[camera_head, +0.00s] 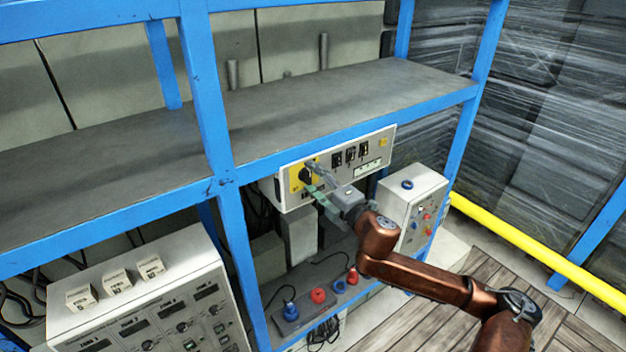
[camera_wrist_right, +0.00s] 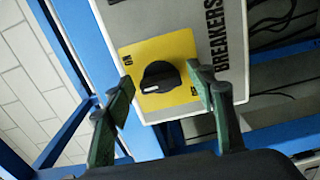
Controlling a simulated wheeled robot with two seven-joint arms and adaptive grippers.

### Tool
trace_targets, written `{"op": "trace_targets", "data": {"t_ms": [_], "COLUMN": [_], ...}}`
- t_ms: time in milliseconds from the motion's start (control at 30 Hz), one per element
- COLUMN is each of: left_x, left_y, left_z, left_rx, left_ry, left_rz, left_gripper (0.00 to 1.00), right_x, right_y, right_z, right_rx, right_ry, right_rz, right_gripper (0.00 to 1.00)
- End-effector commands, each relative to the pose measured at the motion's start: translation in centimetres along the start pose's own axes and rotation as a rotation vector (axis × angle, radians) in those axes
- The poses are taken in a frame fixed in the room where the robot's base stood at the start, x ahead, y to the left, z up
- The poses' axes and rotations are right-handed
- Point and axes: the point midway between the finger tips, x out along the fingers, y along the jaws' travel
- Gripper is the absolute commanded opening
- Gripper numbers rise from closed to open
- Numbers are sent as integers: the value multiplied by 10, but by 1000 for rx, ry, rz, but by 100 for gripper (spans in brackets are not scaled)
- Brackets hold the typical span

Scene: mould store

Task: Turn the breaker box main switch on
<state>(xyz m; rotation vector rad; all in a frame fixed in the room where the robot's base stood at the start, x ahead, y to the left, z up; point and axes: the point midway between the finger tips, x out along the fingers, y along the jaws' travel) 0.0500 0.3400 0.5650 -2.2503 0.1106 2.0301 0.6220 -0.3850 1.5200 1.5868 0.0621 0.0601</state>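The breaker box (camera_head: 345,160) is a pale panel under the shelf, with a yellow plate and black rotary main switch (camera_head: 305,175) at its left end. In the right wrist view the black switch (camera_wrist_right: 160,77) sits on the yellow plate (camera_wrist_right: 175,48), its handle about level across the picture, with a small white mark at its lower left. Small labels are by the plate's left and right edges. My right gripper (camera_head: 315,176) is open in front of the switch; its green fingers (camera_wrist_right: 165,80) are on either side of the knob, apart from it. My left gripper is out of view.
A blue-framed shelf (camera_head: 340,90) runs just above the box. A smaller control box (camera_head: 412,200) stands to its right, and a zone control panel (camera_head: 150,300) at lower left. Red and blue plugs (camera_head: 318,295) sit below. A yellow rail (camera_head: 540,255) crosses at right.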

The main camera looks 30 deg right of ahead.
Motion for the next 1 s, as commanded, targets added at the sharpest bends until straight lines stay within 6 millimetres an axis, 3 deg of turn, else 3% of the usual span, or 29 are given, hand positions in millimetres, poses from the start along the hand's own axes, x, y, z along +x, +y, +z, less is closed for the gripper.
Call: {"op": "trace_targets", "data": {"t_ms": [433, 1000], "left_x": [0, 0], "left_y": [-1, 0], "left_z": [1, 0], "left_rx": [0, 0], "left_ry": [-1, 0], "left_rz": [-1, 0], "left_gripper": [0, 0], "right_x": [-9, -94], "right_y": [-1, -2], "right_z": [0, 0], "right_rx": [-1, -2], "right_ry": [0, -1], "right_rz": [-1, -3], "right_gripper": [54, 54]}}
